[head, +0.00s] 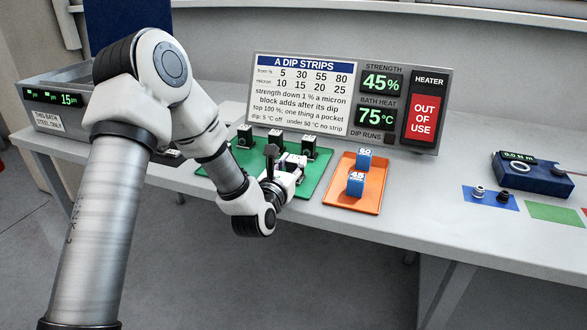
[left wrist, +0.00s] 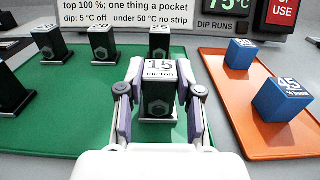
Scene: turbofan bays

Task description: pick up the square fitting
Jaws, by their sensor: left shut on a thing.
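In the head view my left gripper (head: 284,172) is over the mat's right part and largely hides the held block. Similar dark blocks stand behind it, one of them (head: 309,146) near the mat's back edge. I cannot pick out a square fitting by shape.
An orange tray (head: 338,196) right of the mat holds two blue blocks, one marked 45 (head: 356,185). A sign panel (head: 303,95) stands behind. Farther right are a blue mat (head: 498,203) with small round fittings and a dark blue device (head: 535,178). A bath (head: 62,118) stands left.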

